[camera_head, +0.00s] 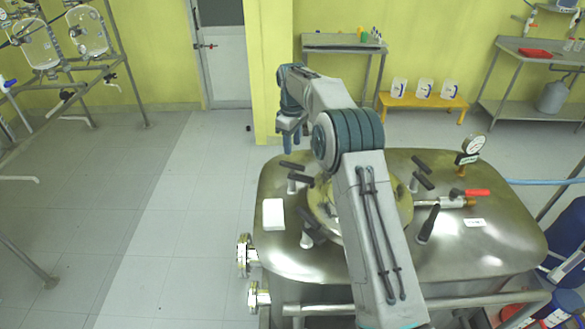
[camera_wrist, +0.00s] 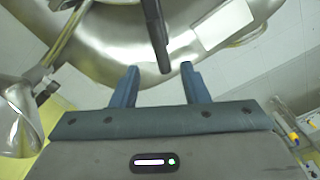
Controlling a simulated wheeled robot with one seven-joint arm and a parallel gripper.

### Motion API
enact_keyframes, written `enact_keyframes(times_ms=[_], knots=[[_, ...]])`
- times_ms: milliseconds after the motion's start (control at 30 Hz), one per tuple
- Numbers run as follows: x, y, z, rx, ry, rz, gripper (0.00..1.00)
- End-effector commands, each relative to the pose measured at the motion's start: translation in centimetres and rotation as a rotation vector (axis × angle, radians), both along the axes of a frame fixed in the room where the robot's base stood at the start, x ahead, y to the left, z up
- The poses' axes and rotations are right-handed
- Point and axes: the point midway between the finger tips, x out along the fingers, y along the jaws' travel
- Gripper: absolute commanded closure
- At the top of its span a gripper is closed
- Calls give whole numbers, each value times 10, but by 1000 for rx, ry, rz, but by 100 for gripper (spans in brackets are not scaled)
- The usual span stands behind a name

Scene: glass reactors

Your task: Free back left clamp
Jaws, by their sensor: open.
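The back left clamp (camera_head: 296,178) stands on the steel reactor lid (camera_head: 465,255), beside the round hatch (camera_head: 400,208). It has black handles on a pale post. My gripper (camera_head: 291,148) is open and empty, with blue fingers pointing down just behind this clamp. In the wrist view, a black clamp handle (camera_wrist: 155,35) lies ahead of my gripper (camera_wrist: 159,70), roughly in line with the gap between its fingertips. I cannot tell whether any finger touches it. My arm hides much of the hatch.
Other black-handled clamps stand at the back right (camera_head: 418,180), front left (camera_head: 312,235) and front right (camera_head: 428,224). A white box (camera_head: 273,214) lies on the lid's left side. A pressure gauge (camera_head: 473,145) and a red-handled valve (camera_head: 465,195) stand on the right. The floor left of the reactor is clear.

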Motion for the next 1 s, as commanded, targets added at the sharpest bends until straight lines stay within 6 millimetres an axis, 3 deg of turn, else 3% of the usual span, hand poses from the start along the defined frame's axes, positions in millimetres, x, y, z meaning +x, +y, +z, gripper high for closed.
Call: enact_keyframes(times_ms=[300,500,933,967,1000], knots=[[-1,-1,-67,-2,5,-2,59],[0,-1,-96,-1,2,-2,59],[0,0,-109,-1,-1,-2,59],[0,0,-109,-1,-1,-2,62],[0,0,-109,-1,-1,-2,73]])
